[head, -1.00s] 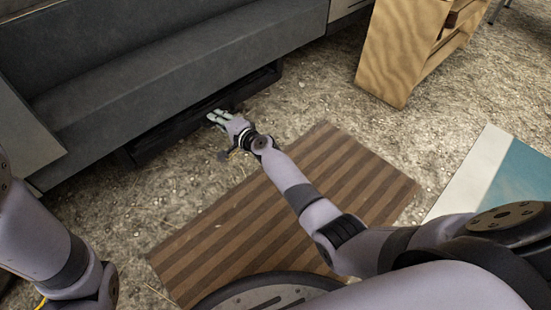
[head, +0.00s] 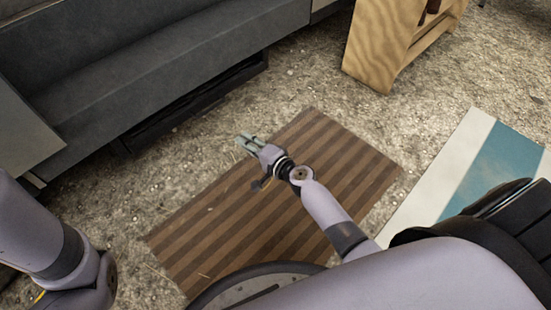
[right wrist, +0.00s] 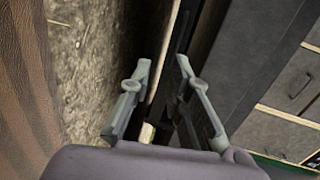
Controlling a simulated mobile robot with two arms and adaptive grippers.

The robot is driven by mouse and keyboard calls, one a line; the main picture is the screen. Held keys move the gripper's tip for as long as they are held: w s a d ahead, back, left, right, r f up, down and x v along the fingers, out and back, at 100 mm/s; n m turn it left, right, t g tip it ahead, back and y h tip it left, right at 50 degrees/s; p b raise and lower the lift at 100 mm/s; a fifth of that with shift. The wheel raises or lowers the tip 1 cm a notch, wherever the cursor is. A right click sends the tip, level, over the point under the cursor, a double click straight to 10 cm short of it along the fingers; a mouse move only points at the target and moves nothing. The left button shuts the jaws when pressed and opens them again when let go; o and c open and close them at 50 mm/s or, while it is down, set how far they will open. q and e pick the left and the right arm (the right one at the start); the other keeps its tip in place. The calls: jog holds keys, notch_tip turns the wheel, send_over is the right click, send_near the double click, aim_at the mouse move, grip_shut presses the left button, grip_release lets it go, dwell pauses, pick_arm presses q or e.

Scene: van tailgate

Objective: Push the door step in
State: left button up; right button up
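The door step (head: 190,107) is the long black bar low under the grey sill of the van. It lies close beneath the sill, and its inner side is in shadow. I cannot tell exactly how far it sticks out. My right gripper (head: 247,140) is in front of the step, apart from it, above the ground by the striped mat's far edge. In the right wrist view its two fingers (right wrist: 164,68) are apart with nothing held between them, and dark van parts show beyond. My left arm shows at the left, but its gripper is out of view.
The grey van sill (head: 170,65) runs above the step. A brown striped mat (head: 300,165) lies on the gravel below my right arm. A wooden shelf unit (head: 385,45) stands at the upper right, and a blue and white mat (head: 475,180) lies at the right. Gravel between step and mat is clear.

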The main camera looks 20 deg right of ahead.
jog(key=p+v, duration=0.1)
jog(key=v, duration=1.1)
